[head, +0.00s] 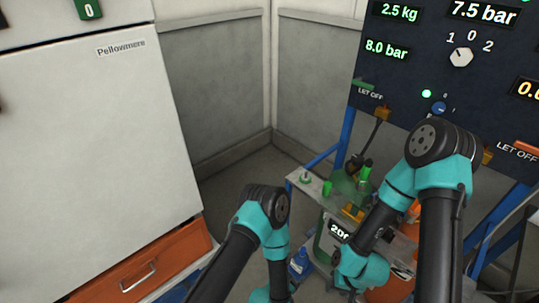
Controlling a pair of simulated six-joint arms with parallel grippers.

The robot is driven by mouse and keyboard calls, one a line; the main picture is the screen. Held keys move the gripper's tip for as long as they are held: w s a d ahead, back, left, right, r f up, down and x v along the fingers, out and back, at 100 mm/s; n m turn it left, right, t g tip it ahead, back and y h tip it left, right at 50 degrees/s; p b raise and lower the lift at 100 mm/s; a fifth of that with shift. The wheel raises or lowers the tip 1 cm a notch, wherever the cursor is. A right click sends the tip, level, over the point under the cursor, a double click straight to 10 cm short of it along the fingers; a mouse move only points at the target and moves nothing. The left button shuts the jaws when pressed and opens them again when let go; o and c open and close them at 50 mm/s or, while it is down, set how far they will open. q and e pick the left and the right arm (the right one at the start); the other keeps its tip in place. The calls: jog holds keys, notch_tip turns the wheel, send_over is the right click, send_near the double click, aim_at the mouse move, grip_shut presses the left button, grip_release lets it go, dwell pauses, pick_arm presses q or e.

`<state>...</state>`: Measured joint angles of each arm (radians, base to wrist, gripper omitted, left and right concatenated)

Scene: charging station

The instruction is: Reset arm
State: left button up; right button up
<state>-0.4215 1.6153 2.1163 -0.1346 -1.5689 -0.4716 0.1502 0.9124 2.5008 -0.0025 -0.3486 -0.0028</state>
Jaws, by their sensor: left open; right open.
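My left arm rises from the bottom edge of the head view, bends at its dark elbow and goes back down. Its teal wrist is cut off by the bottom edge, so my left gripper is out of view. My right arm bends at a higher elbow on the right and slopes down and left. Its teal wrist is in front of the lower part of a small stand (305,181). The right gripper's fingers do not show. I see nothing held by either arm.
A dark panel (400,75) with green readouts and a knob (461,57) stands at upper right. A white cabinet (90,140) with an orange drawer (150,268) fills the left. Open floor (235,190) lies between.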

pick_arm(q)
jog(key=a+r+n+g+y, duration=0.2)
jog(key=a+n, duration=0.1)
jog(key=a, duration=0.6)
jog(key=a+r+n+g+y, duration=0.2)
jog(key=a+n+g, duration=0.1)
jog(key=a, duration=0.7)
jog(key=s+a+r+n+g+y, duration=0.1)
jog(key=s+a+r+n+g, duration=0.3)
jog(key=s+a, duration=0.5)
jog(key=a+r+n, duration=0.1)
jog(key=a+r, duration=0.1)
jog(key=a, duration=0.1)
jog(key=shift+s+a+r, duration=0.15)
jog(key=shift+a, duration=0.2)
jog(key=shift+c, duration=0.2)
